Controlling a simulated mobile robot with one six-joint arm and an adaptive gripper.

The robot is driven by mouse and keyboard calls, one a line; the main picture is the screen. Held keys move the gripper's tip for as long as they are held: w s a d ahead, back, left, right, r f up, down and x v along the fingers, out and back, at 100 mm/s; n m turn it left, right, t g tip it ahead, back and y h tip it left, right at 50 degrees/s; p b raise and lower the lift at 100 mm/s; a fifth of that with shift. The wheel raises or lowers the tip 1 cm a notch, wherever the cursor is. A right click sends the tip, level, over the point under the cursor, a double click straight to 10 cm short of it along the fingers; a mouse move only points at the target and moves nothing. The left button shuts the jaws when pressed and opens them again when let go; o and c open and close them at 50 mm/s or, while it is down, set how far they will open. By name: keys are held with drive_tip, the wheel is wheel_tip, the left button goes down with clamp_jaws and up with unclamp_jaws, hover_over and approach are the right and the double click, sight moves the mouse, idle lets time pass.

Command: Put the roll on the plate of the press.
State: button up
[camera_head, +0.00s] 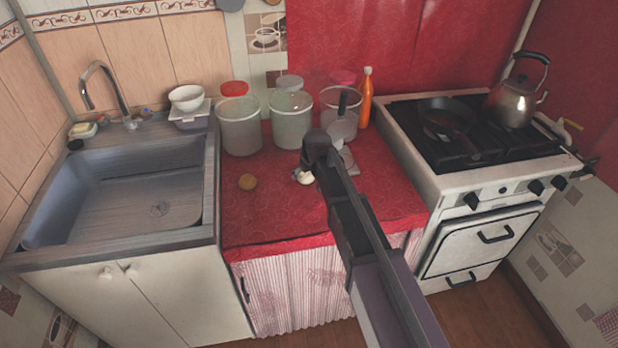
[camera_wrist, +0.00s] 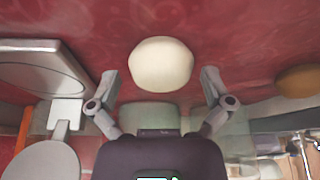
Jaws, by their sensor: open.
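A pale cream, rounded lump, which looks like the roll (camera_wrist: 161,62), lies on the red cloth; in the head view the roll (camera_head: 305,178) is partly hidden by my arm. My gripper (camera_wrist: 160,82) is open, with one finger on either side of the roll's near edge and gaps to both. In the wrist view the press shows at left: its grey plate (camera_wrist: 38,62) with a round disc on it, and a raised round lid (camera_wrist: 45,160). In the head view the press lid (camera_head: 342,126) stands up behind my arm, which hides part of the plate (camera_head: 349,160).
A brown round thing (camera_head: 247,182) lies left of the roll. Clear tubs (camera_head: 240,128) and an orange bottle (camera_head: 366,98) stand behind. The sink (camera_head: 120,195) is at left; the stove (camera_head: 470,150) with pan and kettle (camera_head: 515,100) is at right. The cloth's front is clear.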

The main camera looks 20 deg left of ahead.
sight(307, 176)
drive_tip(key=shift+c, duration=0.2)
drive_tip(key=c, duration=1)
drive_tip(key=shift+o, duration=0.2)
drive_tip(key=shift+r, duration=0.15)
wheel_tip(307, 176, up, 4)
drive_tip(key=p, duration=0.4)
drive_tip(key=s+d, duration=0.2)
drive_tip(key=d, duration=0.3)
drive_tip(key=s+d, duration=0.1)
drive_tip(key=d, duration=0.4)
drive_tip(key=s+d+p, duration=0.1)
drive_tip(key=s+d, duration=0.1)
drive_tip(key=d, duration=0.3)
drive_tip(key=shift+s+r, duration=0.3)
drive_tip(key=shift+r, duration=0.05)
